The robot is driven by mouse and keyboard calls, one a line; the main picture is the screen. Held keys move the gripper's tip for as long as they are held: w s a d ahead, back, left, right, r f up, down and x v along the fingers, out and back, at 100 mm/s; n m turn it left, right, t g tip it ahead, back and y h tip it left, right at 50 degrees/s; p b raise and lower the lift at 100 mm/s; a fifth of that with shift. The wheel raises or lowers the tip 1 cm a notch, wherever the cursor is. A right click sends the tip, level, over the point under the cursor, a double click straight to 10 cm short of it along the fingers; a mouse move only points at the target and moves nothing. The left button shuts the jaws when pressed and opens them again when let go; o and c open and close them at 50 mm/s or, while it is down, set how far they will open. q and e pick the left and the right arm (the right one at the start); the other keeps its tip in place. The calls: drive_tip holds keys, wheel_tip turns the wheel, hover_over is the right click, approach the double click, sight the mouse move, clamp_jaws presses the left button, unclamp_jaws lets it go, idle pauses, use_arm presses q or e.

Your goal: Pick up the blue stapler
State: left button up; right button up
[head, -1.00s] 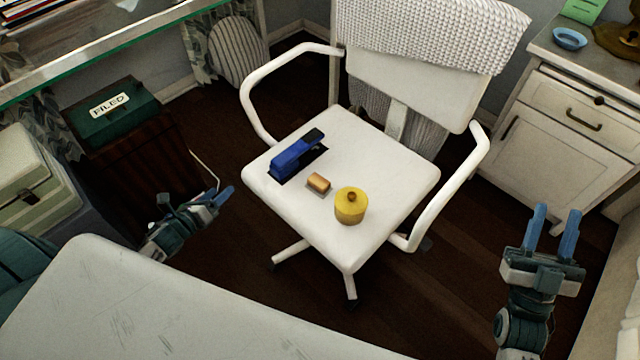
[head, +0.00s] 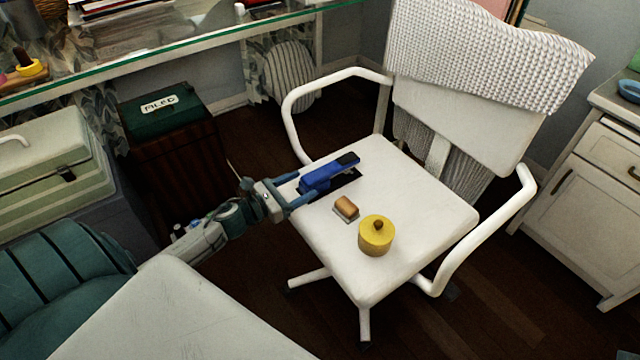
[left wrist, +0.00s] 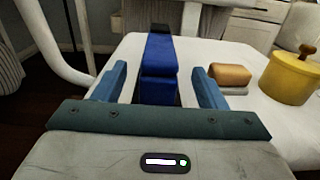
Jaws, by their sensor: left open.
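The blue stapler (head: 330,173) lies on the white chair seat (head: 420,190), near its left edge, with its dark end pointing away to the upper right. My left gripper (head: 300,190) is open at the stapler's near end, at the left edge of the seat. In the left wrist view the stapler (left wrist: 160,65) stands centred ahead, its near end between the two blue fingers (left wrist: 160,90), with a gap on each side. My right gripper is out of view in both current views.
A small brown-topped block (head: 346,208) and a yellow lidded pot (head: 377,236) sit on the seat right of the stapler. White chair armrests (head: 290,112) rise on both sides. A white surface (head: 170,315) lies in front, and a glass desk (head: 200,56) is behind left.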

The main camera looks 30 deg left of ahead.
sight(315, 178)
use_arm(q)
drive_tip(key=shift+p+x, duration=0.45)
drive_tip(key=shift+x, duration=2.2)
drive_tip(key=shift+f, duration=0.15)
clamp_jaws()
drive_tip(key=shift+w, duration=0.1)
